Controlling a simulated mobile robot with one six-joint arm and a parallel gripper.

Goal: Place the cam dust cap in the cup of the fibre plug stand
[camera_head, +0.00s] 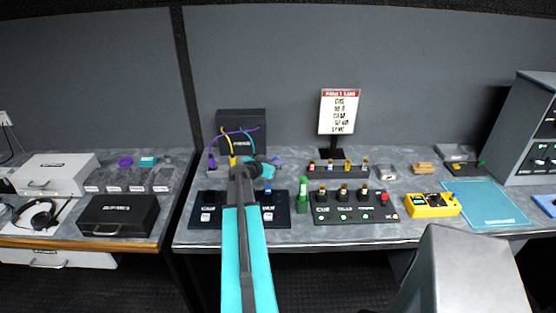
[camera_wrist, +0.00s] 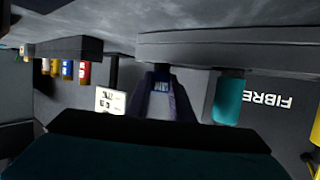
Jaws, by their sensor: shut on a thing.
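My gripper (camera_wrist: 162,92) is shut, its fingers reaching up the middle of the wrist view. I cannot make out the empty cup or whether the cap touches the stand. In the head view, my arm hides much of the stand; a purple plug (camera_head: 212,162) shows at its left.
A dark box (camera_head: 240,125) with looped cables stands behind the stand. A rack of coloured plugs (camera_head: 340,168) and a sign (camera_head: 339,110) are to the right. A black panel (camera_head: 212,212) and a green bottle-like piece (camera_head: 302,190) stand in front. Cables hang close to my gripper.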

